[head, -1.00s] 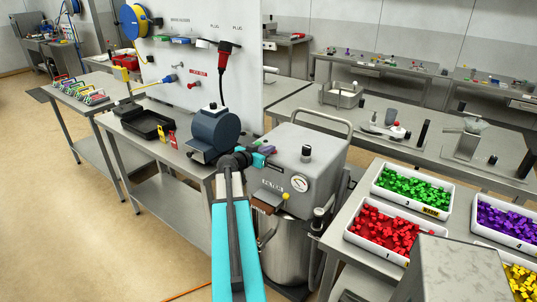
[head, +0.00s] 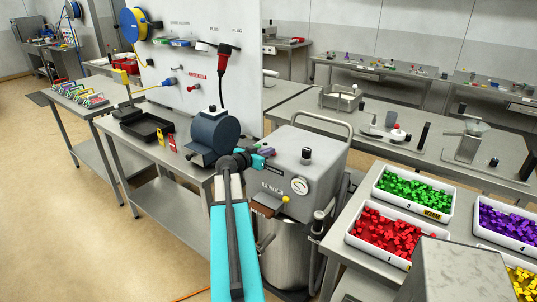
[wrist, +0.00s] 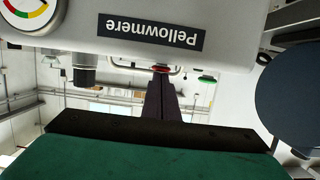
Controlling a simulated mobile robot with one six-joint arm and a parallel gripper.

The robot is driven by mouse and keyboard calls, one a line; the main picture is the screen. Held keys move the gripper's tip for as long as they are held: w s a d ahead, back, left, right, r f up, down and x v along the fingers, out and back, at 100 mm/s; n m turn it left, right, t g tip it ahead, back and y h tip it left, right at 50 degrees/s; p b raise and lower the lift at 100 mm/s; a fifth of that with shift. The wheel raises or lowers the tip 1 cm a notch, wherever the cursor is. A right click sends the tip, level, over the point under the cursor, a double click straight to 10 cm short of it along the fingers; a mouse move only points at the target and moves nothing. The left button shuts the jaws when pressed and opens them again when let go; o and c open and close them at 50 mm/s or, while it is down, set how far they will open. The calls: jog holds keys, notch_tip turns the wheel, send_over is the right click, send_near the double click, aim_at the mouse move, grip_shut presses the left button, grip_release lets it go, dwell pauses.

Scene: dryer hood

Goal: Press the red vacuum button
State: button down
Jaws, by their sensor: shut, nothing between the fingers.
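The red button (wrist: 161,69) shows in the wrist view as a thin red disc on the edge of the grey machine head, in line with my fingertips. My gripper (wrist: 161,76) is shut and empty, its dark fingers pointing at that button; I cannot tell whether they touch. A green button (wrist: 207,79) sits to the right of it. The machine (wrist: 240,30) carries a "Pellowmere" plate and appears upside down there. In the head view my gripper (head: 268,151) is beside the grey machine head (head: 285,150); the red button is not visible there.
A black knob (wrist: 84,70) and a dial gauge (wrist: 22,12) are on the machine; the gauge also shows in the head view (head: 300,186). A dark blue round device (head: 215,132) stands close left of my gripper. Trays of coloured pieces (head: 350,240) lie to the right.

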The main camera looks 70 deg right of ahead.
notch_tip(320, 180, up, 4)
jog(key=shift+f, duration=0.25)
jog(key=b+v, duration=0.3)
jog(key=v, duration=0.7)
jog(key=shift+b, duration=0.4)
